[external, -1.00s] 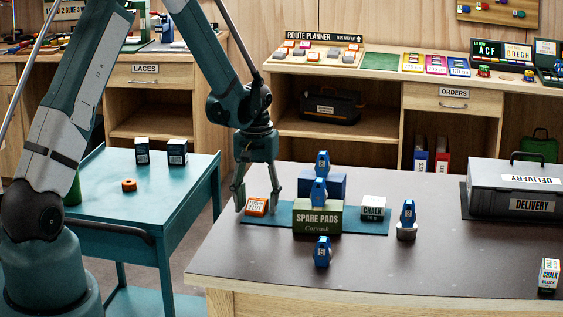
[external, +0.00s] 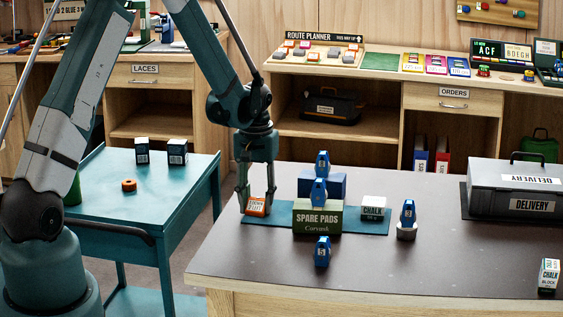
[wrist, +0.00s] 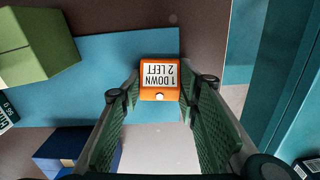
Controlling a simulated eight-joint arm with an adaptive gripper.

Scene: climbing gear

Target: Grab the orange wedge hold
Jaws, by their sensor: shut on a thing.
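The orange wedge hold (external: 257,206) sits at the left end of the blue mat (external: 372,226) on the dark table. It carries a white label reading "1 DOWN 2 LEFT". My gripper (external: 257,207) points down over it, with its fingers shut on the hold's sides. In the wrist view the hold (wrist: 160,76) is between the two green pads of my gripper (wrist: 158,92), its label upside down. The hold seems to rest on the mat still; I cannot tell of any gap beneath it.
Right of the hold stand the green SPARE PADS box (external: 317,217), a blue box (external: 335,183) behind it and a chalk box (external: 374,207). Several blue devices (external: 322,252) stand around them. The grey delivery case (external: 525,205) is far right. The table front is mostly clear.

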